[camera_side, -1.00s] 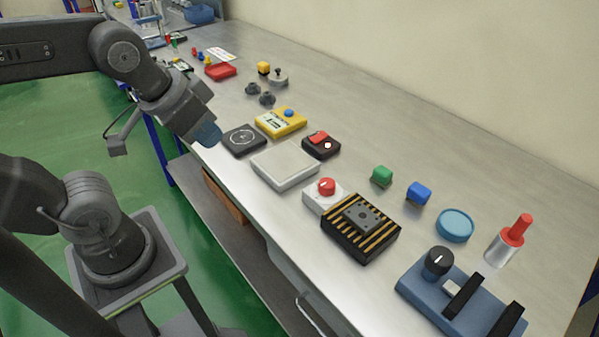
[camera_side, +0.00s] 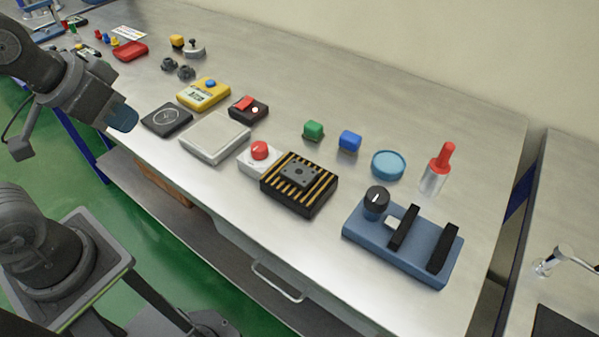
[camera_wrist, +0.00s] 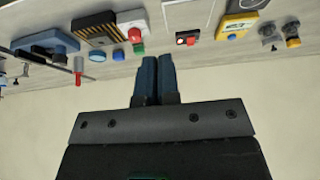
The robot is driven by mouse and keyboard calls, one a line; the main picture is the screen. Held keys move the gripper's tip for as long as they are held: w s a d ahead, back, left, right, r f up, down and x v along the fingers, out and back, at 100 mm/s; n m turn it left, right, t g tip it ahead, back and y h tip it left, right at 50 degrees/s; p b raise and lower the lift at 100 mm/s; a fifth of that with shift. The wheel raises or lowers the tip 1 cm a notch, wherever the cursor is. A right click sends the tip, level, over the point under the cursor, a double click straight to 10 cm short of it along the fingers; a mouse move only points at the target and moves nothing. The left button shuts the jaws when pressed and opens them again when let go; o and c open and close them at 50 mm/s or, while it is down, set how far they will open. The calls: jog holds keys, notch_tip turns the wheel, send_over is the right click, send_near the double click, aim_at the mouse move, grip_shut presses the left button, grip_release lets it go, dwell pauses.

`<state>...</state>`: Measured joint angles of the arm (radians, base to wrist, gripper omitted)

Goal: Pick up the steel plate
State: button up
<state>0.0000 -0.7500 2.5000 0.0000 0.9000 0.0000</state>
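The steel plate (camera_side: 298,174) is a small dark grey square with holes. It lies flat on top of a black block with yellow stripes (camera_side: 314,208), which also shows upper left in the wrist view (camera_wrist: 90,24). My gripper (camera_side: 122,118) is at the left in the side view, beside the bench's front edge and well away from the plate. In the wrist view its two blue fingers (camera_wrist: 158,66) are close together with nothing seen between them.
Near the plate are a white box with a red knob (camera_side: 249,160), a blue fixture with black bars (camera_side: 388,246) and a white scale (camera_side: 215,138). Green (camera_side: 313,131) and blue (camera_side: 349,141) blocks, a round blue dish (camera_side: 388,165) and a red-handled tool (camera_side: 438,168) stand behind.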

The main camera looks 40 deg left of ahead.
jog(key=o, duration=1.4)
jog(key=m+g, duration=0.6)
jog(key=m, duration=1.2)
send_over(299, 172)
jog(key=d, duration=0.1)
jog(key=f, duration=1.1)
jog(key=shift+s, duration=0.35)
jog(key=shift+w+a+f, duration=0.15)
jog(key=shift+a+f, duration=0.05)
jog(key=shift+f, duration=0.65)
jog(key=shift+w+a+f, duration=0.1)
jog(key=shift+a+f, duration=0.05)
jog(key=shift+f, duration=0.75)
jog(key=shift+w+a+f, duration=0.15)
jog(key=shift+a+f, duration=0.05)
jog(key=shift+f, duration=0.65)
